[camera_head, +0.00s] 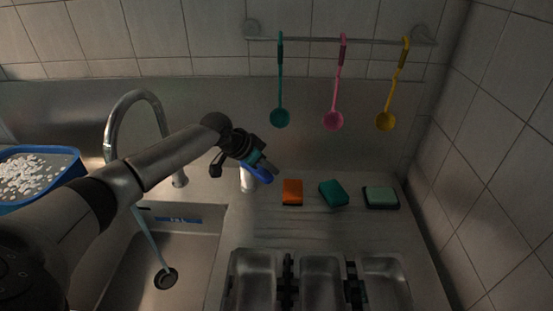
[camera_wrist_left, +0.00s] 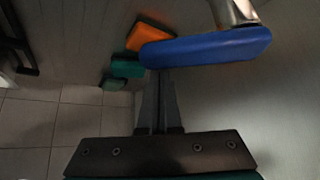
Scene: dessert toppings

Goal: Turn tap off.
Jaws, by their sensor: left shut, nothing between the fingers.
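The tap's curved metal spout (camera_head: 113,115) rises at the back of the sink, partly hidden behind my left arm. A stream of water (camera_head: 150,240) runs from it down to the drain. The tap's blue lever (camera_head: 258,174) sits on a metal post (camera_head: 248,182) to the right of the spout. My left gripper (camera_head: 268,165) is shut and empty, right at the lever. In the left wrist view the blue lever (camera_wrist_left: 205,48) lies across the tips of the shut fingers (camera_wrist_left: 158,85); I cannot tell whether they touch it. My right gripper is not in view.
Orange (camera_head: 292,192), teal (camera_head: 334,193) and pale green (camera_head: 381,197) sponges lie right of the lever. Three ladles hang from a rail (camera_head: 340,40) on the wall. Metal trays (camera_head: 322,272) stand in front. A blue tub (camera_head: 72,160) is at the left.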

